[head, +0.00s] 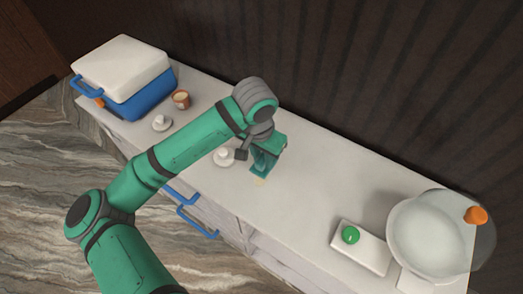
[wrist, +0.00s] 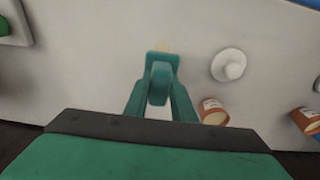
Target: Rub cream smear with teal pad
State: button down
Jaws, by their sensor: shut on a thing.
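The cream smear (wrist: 163,46) is a small pale yellow patch on the counter just beyond the fingertips. In the head view the smear (head: 261,181) shows just in front of the gripper. Part of the smear may be hidden by the fingers. I cannot tell whether the pad touches the counter.
A white knobbed lid (head: 223,157) stands close left of the gripper, another (head: 161,122) farther left. A brown cup (head: 181,98) and a blue-and-white cooler (head: 135,85) are at far left. A green-topped white slab (head: 372,255) and a clear bowl (head: 430,245) are at right.

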aim_at(263, 157)
jog(key=shift+r, duration=1.55)
jog(key=shift+w, duration=0.1)
